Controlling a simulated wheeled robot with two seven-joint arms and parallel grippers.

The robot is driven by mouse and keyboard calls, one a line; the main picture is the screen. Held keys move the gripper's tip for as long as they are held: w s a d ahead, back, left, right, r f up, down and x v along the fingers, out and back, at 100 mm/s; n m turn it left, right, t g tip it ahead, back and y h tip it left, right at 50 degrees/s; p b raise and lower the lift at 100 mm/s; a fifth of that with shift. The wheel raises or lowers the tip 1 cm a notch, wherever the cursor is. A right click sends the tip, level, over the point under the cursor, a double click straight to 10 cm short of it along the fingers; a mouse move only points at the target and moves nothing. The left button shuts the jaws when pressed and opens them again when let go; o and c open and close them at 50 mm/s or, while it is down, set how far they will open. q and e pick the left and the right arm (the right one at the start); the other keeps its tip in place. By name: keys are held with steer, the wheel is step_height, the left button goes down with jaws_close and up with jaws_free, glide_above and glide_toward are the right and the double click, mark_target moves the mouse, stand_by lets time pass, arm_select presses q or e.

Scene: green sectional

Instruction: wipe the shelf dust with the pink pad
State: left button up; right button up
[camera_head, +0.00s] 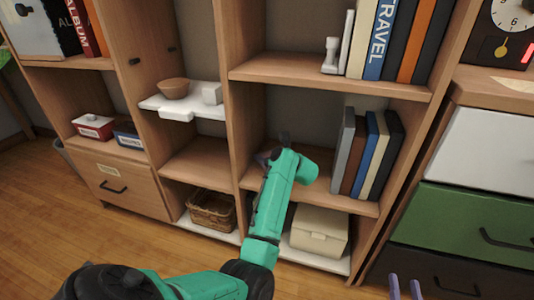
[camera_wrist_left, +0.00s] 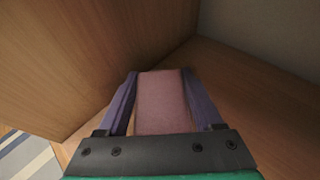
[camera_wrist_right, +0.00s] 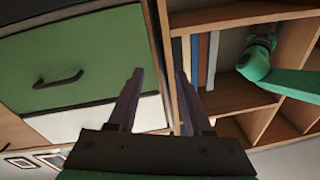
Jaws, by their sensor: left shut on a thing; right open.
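The pink pad (camera_wrist_left: 163,103) sits between the two purple fingers of my left gripper (camera_wrist_left: 163,88), which is shut on it. In the left wrist view the pad is low in a wooden shelf corner, close to the shelf board (camera_wrist_left: 235,85) and beside an upright panel (camera_wrist_left: 95,50). In the head view my left arm reaches into the middle compartment, above the shelf board (camera_head: 335,199); the pad is mostly hidden there. I cannot make out dust on the board. My right gripper (camera_head: 405,288) is open and empty; it also shows in the right wrist view (camera_wrist_right: 157,85).
Several upright books (camera_head: 362,152) stand at the right of the same compartment. A cream box (camera_head: 319,232) and a wicker basket (camera_head: 211,210) are below. A bowl (camera_head: 173,88) stands on a white shelf to the left. A drawer cabinet (camera_head: 470,215) is at right.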

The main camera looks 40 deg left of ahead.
arm_select(q)
steer(key=shift+r, duration=0.75)
steer(key=shift+r+p, duration=0.35)
steer(key=shift+p, duration=0.1)
steer(key=shift+r, duration=0.35)
steer(key=shift+p, duration=0.3)
arm_select(e)
steer(key=s+a+f+g+h, duration=0.1)
steer(key=s+f+g, duration=0.4)
steer(key=s+f, duration=0.7)
arm_select(q)
steer(key=shift+r, duration=0.3)
steer(key=shift+r+p, duration=0.45)
steer(key=shift+p, duration=0.15)
steer(key=shift+r, duration=0.4)
steer(key=shift+r+p, duration=1.2)
steer(key=shift+r, duration=0.2)
arm_select(e)
steer(key=shift+w+a+r+g, duration=0.2)
steer(key=shift+a+r+g, duration=0.15)
steer(key=shift+r, duration=0.2)
steer(key=shift+w+a+r+g, duration=0.2)
steer(key=shift+a+r+g, duration=0.1)
steer(key=shift+r, duration=0.2)
steer(key=shift+f, duration=0.1)
